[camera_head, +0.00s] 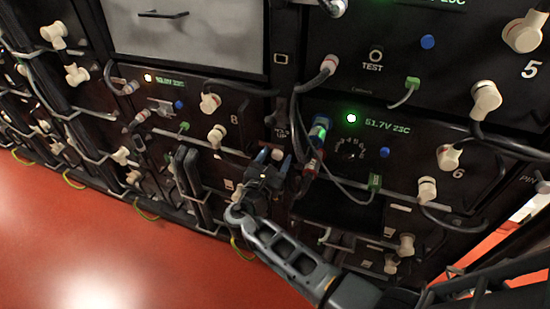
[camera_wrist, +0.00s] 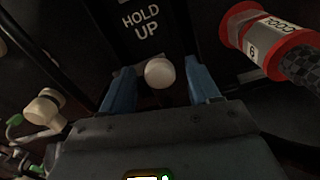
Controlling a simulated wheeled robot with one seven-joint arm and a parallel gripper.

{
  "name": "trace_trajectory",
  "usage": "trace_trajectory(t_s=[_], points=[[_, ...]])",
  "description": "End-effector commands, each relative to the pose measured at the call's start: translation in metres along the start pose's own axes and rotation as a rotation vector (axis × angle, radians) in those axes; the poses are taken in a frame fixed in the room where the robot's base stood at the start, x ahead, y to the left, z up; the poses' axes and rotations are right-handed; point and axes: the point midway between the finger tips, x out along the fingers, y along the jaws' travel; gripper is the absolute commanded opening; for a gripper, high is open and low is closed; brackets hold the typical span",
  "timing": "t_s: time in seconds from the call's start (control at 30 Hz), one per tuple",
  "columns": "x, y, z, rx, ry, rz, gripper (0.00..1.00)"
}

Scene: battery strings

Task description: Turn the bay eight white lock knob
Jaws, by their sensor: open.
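The bay eight unit (camera_head: 185,118) is at the left centre of the head view, marked 8. Its upper white knob (camera_head: 210,102) sits beside the 8. A lower white fitting (camera_head: 217,134) is below it. My gripper (camera_head: 273,157) is to the lower right of these, open, its blue fingers apart. In the wrist view, the open fingers (camera_wrist: 159,78) stand on either side of a white round knob (camera_wrist: 159,73) below a HOLD UP label (camera_wrist: 147,20). I cannot tell whether they touch it.
A red collar marked COOL 6 (camera_wrist: 272,42) with a braided hose is close on the right in the wrist view. Bay six (camera_head: 400,150) has hanging cables right of my gripper. Grey bars (camera_head: 187,180) stand to its left. Red floor (camera_head: 80,240) lies clear at lower left.

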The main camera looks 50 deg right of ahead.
Motion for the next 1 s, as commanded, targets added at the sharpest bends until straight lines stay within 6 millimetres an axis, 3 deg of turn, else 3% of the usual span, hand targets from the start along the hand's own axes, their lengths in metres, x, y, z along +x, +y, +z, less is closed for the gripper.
trace_trajectory(t_s=[0.27, 0.83, 1.0], points=[[0.0016, 0.0003, 0.0, 0.001, 0.001, 0.001, 0.61], [0.0013, 0.0002, -0.0001, 0.001, 0.001, 0.001, 0.07], [0.0012, 0.0001, -0.0006, 0.008, 0.001, 0.001, 0.06]])
